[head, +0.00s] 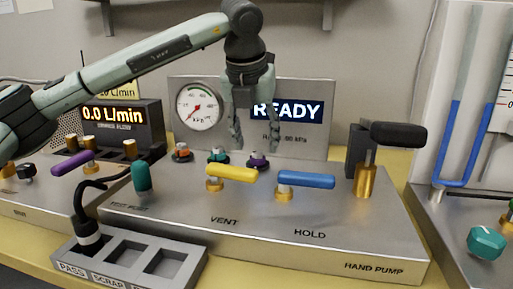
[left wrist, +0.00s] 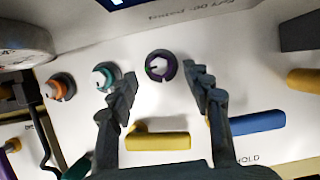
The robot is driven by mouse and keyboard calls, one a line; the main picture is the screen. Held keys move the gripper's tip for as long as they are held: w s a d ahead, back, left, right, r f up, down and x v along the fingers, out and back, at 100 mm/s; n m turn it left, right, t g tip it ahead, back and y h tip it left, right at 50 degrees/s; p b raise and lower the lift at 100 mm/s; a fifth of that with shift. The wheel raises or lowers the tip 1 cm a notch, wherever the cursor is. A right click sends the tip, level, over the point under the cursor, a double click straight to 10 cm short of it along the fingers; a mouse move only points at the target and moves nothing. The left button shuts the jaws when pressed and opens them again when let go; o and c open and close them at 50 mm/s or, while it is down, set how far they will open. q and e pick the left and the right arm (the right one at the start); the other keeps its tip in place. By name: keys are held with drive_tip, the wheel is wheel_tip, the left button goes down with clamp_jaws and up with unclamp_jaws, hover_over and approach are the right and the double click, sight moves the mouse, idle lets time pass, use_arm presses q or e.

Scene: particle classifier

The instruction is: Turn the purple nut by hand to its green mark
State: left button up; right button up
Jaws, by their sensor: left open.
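The purple nut (head: 258,161) is the rightmost of three small coloured nuts in a row on the metal panel, below the READY display. In the left wrist view the purple nut (left wrist: 160,67) appears as a dark purple ring around a pale centre. My left gripper (head: 252,144) points down above the panel, close over the nut row. In the left wrist view my left gripper (left wrist: 160,77) is open, with one finger on each side of the purple nut and visible gaps to it. My right gripper is out of view.
The teal nut (head: 217,157) and orange nut (head: 181,154) sit left of the purple one. The yellow handle (head: 232,174) and blue handle (head: 306,180) lie in front. A black-handled hand pump (head: 398,134) stands right; a gauge (head: 199,106) is behind.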

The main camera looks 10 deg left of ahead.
use_arm(q)
drive_tip(key=v, duration=0.9)
drive_tip(key=shift+s, duration=0.1)
